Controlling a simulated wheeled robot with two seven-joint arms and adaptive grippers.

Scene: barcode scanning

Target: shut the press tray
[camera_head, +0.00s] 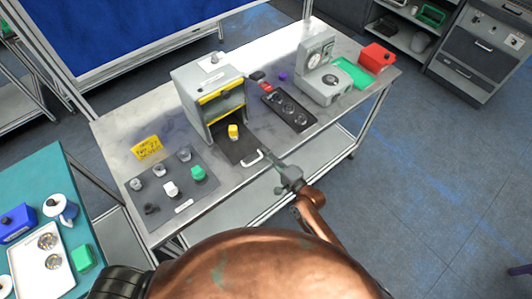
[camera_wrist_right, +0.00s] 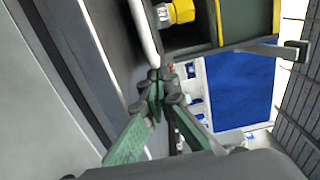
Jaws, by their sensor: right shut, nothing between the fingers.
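The grey press (camera_head: 208,92) with yellow bars stands near the middle of the table. Its dark tray (camera_head: 238,150) is slid out at the front and carries a small part with a yellow body (camera_head: 233,131). The tray's white handle (camera_head: 252,158) sits at its front edge. My right gripper (camera_head: 268,164) is shut and empty, with its fingertips close to the handle. In the right wrist view the handle (camera_wrist_right: 143,32) runs down to just ahead of the fingertips (camera_wrist_right: 158,85). I cannot tell whether they touch. My left gripper is not in view.
A dark mat (camera_head: 182,204) with several small parts lies left of the tray. A black strip with round sockets (camera_head: 290,108) and a grey gauge device (camera_head: 325,88) stand to the right, with a red box (camera_head: 377,56) beyond. The table's front edge is under my right gripper.

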